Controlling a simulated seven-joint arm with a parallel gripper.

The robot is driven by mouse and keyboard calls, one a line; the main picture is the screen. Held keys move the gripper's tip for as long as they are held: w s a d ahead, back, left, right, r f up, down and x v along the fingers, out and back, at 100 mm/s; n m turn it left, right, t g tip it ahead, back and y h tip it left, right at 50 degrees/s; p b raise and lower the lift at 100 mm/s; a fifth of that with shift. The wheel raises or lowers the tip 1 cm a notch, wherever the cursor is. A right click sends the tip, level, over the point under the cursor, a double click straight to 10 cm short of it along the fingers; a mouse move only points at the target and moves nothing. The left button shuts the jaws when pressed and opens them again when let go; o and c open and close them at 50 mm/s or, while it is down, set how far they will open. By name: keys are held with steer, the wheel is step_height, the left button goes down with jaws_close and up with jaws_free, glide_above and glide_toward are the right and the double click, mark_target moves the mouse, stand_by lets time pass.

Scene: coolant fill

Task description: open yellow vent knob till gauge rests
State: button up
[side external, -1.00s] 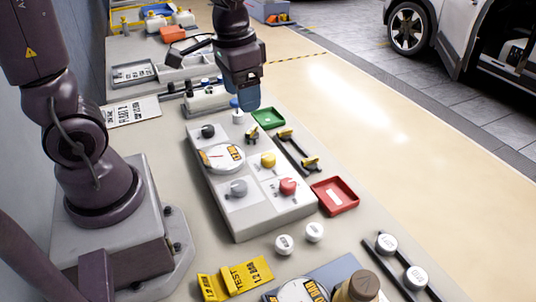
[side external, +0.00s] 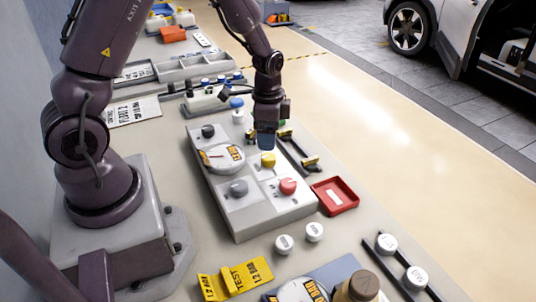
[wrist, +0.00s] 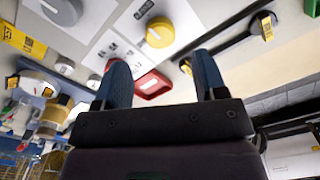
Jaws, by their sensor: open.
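The yellow vent knob (side external: 268,160) sits on the grey panel (side external: 240,222), right of the round gauge (side external: 222,157). The gauge has a white face with a yellow label and a red needle; its reading is too small to tell. My gripper (side external: 266,141) points down, just above and behind the yellow knob. In the wrist view the knob (wrist: 160,31) shows beyond the gap between my blue fingertips (wrist: 160,64). The fingers are apart with nothing between them.
A red knob (side external: 288,186), a grey knob (side external: 238,188) and a black knob (side external: 208,131) stand on the same panel. A black rack with yellow-tagged pieces (side external: 310,162) and a red tray (side external: 335,196) lie to the right. White caps (side external: 284,243) lie in front.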

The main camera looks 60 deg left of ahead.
mark_target(268, 155)
step_height(268, 155, down, 7)
steer(key=shift+r, duration=0.1)
stand_by(0.3)
steer(key=c, duration=0.9)
